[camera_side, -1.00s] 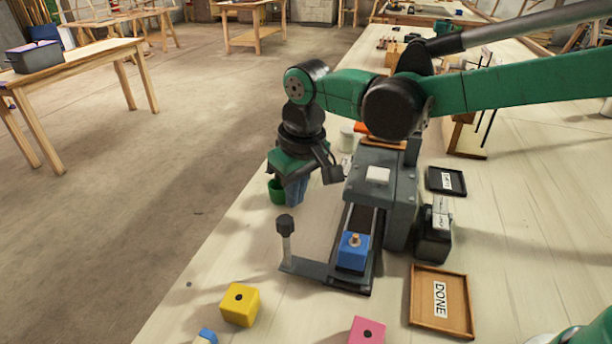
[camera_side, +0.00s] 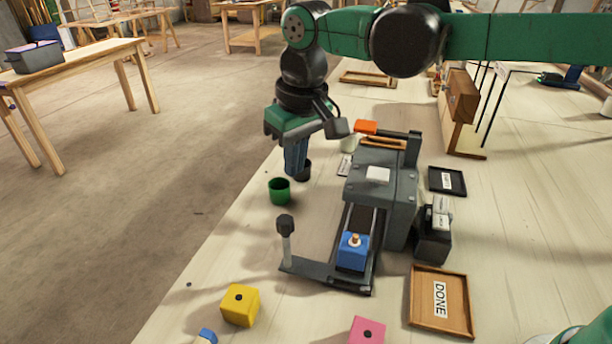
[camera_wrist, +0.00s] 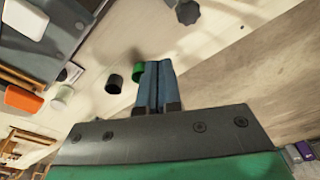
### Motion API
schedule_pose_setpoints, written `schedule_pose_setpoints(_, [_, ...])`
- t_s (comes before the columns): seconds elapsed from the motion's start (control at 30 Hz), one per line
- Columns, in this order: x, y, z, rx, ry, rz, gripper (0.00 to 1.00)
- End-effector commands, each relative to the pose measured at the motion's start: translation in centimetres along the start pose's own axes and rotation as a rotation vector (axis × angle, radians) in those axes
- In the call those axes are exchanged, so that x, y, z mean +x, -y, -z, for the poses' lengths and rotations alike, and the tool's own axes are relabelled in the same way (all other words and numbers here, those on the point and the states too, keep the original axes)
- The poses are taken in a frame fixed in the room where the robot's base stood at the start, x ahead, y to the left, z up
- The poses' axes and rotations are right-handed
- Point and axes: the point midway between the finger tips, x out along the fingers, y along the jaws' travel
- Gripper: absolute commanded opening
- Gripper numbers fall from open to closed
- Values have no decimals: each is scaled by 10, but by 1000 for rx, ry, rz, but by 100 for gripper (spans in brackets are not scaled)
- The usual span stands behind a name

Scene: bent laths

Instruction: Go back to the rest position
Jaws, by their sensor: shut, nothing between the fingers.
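My gripper (camera_side: 296,158) hangs above the left edge of the workbench, behind the green cup in the side view. Its blue fingers are together with nothing between them. In the wrist view the shut fingers (camera_wrist: 158,82) point down toward the bench. They partly cover the green cup (camera_wrist: 138,72) there. My arm reaches in from the upper right of the side view.
A grey machine (camera_side: 385,180) with an orange handle (camera_side: 366,127) holds a blue block (camera_side: 353,252) on its track. A green cup (camera_side: 279,190), a yellow block (camera_side: 239,305), a pink block (camera_side: 367,332) and a DONE tray (camera_side: 441,301) stand around it. A dark tray (camera_side: 447,181) lies to the right.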

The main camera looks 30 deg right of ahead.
Motion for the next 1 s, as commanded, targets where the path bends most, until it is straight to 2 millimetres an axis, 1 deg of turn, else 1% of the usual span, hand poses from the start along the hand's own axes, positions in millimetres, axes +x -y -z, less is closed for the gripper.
schedule_pose_setpoints(0.07, [-2, -5, -2, 8, -11, 1, 0])
schedule_pose_setpoints(0.13, [-6, -15, -8, 23, -33, 2, 0])
schedule_pose_setpoints(0.27, [-17, -46, -31, 70, -114, 1, 0])
schedule_pose_setpoints(0.4, [-21, -81, -67, 131, -227, -14, 0])
schedule_pose_setpoints(0.5, [-18, -101, -94, 171, -306, -34, 0])
schedule_pose_setpoints(0.6, [-10, -115, -117, 203, -373, -58, 0])
schedule_pose_setpoints(0.7, [-2, -124, -134, 226, -423, -79, 0])
schedule_pose_setpoints(0.8, [3, -129, -144, 240, -454, -93, 0])
schedule_pose_setpoints(1.0, [6, -131, -148, 245, -466, -100, 0])
